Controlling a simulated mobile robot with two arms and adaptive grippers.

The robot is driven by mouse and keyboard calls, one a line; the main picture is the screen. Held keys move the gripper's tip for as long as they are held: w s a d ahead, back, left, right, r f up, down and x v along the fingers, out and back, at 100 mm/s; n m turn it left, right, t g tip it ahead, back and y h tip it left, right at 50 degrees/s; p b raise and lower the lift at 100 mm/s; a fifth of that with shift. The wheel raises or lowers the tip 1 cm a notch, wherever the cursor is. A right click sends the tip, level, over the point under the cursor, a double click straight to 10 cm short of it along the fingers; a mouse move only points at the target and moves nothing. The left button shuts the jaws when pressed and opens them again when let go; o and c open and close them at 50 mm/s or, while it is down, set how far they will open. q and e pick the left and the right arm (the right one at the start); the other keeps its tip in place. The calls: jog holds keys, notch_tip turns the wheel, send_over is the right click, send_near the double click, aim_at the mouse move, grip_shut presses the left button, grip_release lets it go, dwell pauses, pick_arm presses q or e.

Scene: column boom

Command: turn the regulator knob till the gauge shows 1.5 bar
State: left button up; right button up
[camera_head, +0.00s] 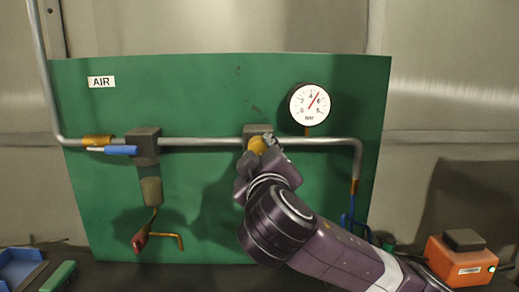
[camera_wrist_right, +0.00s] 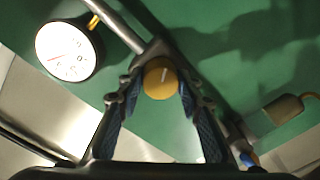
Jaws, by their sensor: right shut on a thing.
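The yellow regulator knob (camera_head: 256,145) sits on the dark regulator block (camera_head: 257,130) in the pipe. My right gripper (camera_head: 261,153) is at the knob, and its fingers partly hide it. In the right wrist view the round knob (camera_wrist_right: 160,82) with a white mark lies between the two fingertips, and the gripper is shut on it. The white gauge (camera_head: 310,104), marked in bar, is to the right, above the pipe. Its red needle points up and right, between the 4 and the 6. My left gripper is not in view.
A green panel (camera_head: 215,90) carries the pipe (camera_head: 200,142). A blue-handled valve (camera_head: 122,150) and a filter bowl (camera_head: 151,190) are at left. An orange box (camera_head: 460,262) stands at lower right, a blue tray (camera_head: 18,268) at lower left.

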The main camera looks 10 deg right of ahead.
jog(key=n+p, duration=0.2)
jog(key=n, duration=0.1)
jog(key=n+p, duration=0.1)
jog(key=n, duration=0.1)
jog(key=shift+r+p, duration=0.25)
jog(key=shift+p, duration=0.05)
jog(key=n+p, duration=0.4)
jog(key=n, duration=0.1)
jog(key=shift+a+g+p, duration=0.1)
jog(key=shift+g+p, duration=0.2)
jog(key=shift+p, duration=0.05)
jog(key=n+p, duration=0.5)
jog(key=shift+n+h, duration=0.3)
jog(key=shift+f+n+p, duration=0.15)
jog(key=shift+n+p, duration=0.75)
jog(key=shift+p, duration=0.1)
jog(key=shift+f+n+p, duration=0.15)
jog(key=shift+n+p, duration=0.5)
jog(key=shift+n, duration=0.15)
jog(key=shift+f, duration=0.1)
jog(key=o, duration=1)
jog(key=shift+o, duration=0.8)
